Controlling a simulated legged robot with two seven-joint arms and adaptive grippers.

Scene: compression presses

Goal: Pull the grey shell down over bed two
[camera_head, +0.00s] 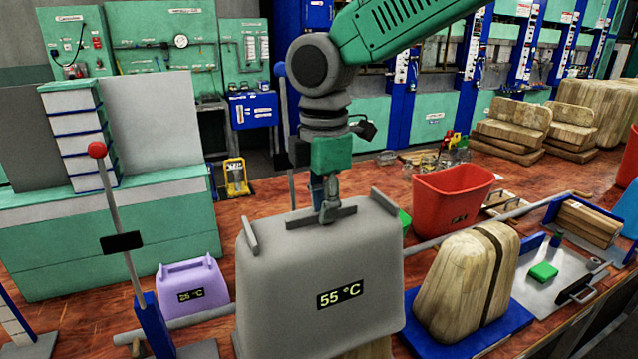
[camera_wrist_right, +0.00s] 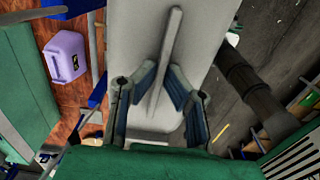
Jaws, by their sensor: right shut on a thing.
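The grey shell (camera_head: 320,265), a large tapered box with a "55 °C" display, fills the lower middle of the head view. It also shows in the right wrist view (camera_wrist_right: 210,50). My right gripper (camera_head: 329,208) reaches down from above onto the bar handle on its top. In the right wrist view my right gripper (camera_wrist_right: 163,88) has its fingers on both sides of that handle, shut on it. No bed is labelled two. My left gripper is not in view.
A wooden form (camera_head: 468,285) stands on a blue plate right of the shell. A purple shell (camera_head: 190,292) sits to the left, behind a lever with a red knob (camera_head: 97,149). A red bin (camera_head: 452,198) stands behind. A steel tray (camera_head: 545,285) lies far right.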

